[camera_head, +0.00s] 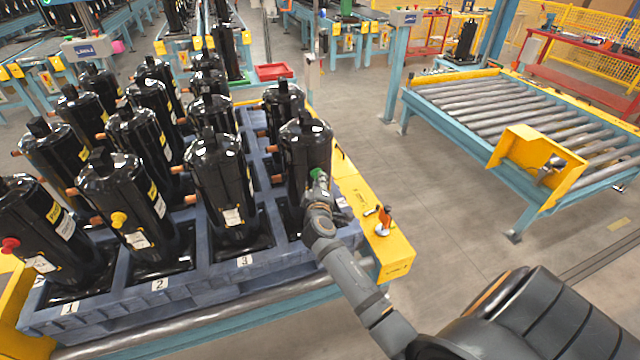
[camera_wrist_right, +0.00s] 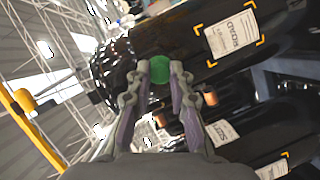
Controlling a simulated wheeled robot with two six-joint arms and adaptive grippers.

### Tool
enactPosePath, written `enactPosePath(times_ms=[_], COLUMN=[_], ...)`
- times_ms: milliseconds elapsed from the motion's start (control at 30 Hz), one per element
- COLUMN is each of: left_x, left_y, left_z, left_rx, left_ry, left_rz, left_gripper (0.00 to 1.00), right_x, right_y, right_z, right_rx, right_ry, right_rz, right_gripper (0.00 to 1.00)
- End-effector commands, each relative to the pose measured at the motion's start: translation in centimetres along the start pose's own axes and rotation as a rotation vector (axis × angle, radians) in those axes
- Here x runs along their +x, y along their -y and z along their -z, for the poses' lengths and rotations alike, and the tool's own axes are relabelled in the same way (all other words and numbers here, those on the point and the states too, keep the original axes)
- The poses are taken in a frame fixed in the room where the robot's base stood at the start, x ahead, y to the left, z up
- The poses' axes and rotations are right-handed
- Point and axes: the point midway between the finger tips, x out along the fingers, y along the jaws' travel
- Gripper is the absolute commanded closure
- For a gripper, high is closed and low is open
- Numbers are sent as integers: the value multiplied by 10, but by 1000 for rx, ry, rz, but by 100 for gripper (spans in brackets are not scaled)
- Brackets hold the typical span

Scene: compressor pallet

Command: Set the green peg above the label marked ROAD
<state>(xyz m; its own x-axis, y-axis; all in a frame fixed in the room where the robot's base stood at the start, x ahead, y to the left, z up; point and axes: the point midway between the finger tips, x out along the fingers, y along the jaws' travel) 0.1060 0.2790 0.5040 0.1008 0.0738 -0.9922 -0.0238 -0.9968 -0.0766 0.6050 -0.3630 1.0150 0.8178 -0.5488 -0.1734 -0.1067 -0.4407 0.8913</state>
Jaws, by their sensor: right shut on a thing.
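My right gripper (camera_head: 318,182) is at the front-right compressor (camera_head: 305,145) on the blue pallet. In the right wrist view its fingers (camera_wrist_right: 160,78) are shut on the round green peg (camera_wrist_right: 160,68), which lies against or just off the black compressor body; I cannot tell whether they touch. The peg also shows as a small green spot in the head view (camera_head: 317,173). The white ROAD label (camera_wrist_right: 233,33), framed by yellow corner marks, lies to the right of the peg in the wrist view. In the head view the arm hides this label. My left gripper is not in view.
Several black compressors stand on the blue pallet (camera_head: 200,287), one with a red peg (camera_head: 10,245), one with a yellow peg (camera_head: 118,219). A yellow ledge (camera_head: 398,257) carries a small orange-and-white item (camera_head: 384,220). The floor toward the roller conveyor (camera_head: 500,105) is clear.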

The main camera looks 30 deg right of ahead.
Motion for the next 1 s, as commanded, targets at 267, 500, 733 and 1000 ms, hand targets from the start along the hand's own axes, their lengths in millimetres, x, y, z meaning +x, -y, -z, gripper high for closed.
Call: enactPosePath(times_ms=[267,500,733,1000], left_x=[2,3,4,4], left_y=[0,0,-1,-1], left_z=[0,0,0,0], left_rx=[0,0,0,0], left_ry=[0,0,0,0], left_rz=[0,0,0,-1], left_gripper=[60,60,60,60], right_x=[4,8,10,10], right_y=[0,0,0,0], right_z=[2,3,4,4], right_rx=[0,0,0,0], right_ry=[0,0,0,0], right_rz=[-1,0,0,0], right_gripper=[100,100,100,66])
